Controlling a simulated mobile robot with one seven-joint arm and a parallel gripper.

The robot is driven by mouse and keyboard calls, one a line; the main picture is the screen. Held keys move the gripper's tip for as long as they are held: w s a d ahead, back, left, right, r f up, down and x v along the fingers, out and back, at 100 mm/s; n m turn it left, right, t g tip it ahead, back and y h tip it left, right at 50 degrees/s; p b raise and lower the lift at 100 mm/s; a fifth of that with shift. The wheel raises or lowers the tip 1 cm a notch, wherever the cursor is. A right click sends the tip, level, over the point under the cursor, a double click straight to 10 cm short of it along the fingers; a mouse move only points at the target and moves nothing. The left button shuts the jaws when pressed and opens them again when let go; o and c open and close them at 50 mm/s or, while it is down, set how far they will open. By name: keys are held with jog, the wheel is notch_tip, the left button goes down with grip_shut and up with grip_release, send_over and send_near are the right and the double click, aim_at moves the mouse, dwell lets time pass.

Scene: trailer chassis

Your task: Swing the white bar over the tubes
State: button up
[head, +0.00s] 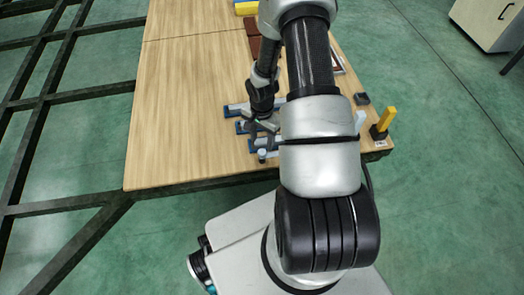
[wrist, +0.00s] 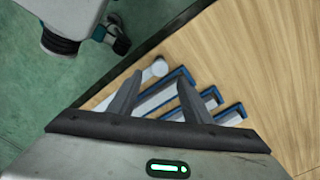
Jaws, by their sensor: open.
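Several grey-white tubes with blue edges (wrist: 172,88) lie side by side on the wooden table; their left ends also show in the head view (head: 233,108). A white round end (wrist: 160,68), seemingly of the white bar, stands beside the outermost tube near the table edge. A small white end also shows in the head view (head: 262,155). My gripper (wrist: 160,77) is open, fingers pointing down over the tubes and the white end. In the head view my gripper (head: 262,122) is over the tubes. My arm hides their right part, and the fingers hide some of the bar.
A yellow block in a black holder (head: 381,124) stands at the table's right corner. A small dark block (head: 362,98) lies behind it. Brown pieces (head: 252,35) lie farther back. The left of the wooden table (head: 185,100) is clear. Dark chassis beams (head: 60,97) run at left.

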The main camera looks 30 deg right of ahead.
aim_at(262, 151)
notch_tip(262, 151, down, 6)
jog(key=shift+f+b, duration=0.2)
jog(key=shift+b, duration=0.5)
jog(key=shift+c, duration=0.3)
grip_shut()
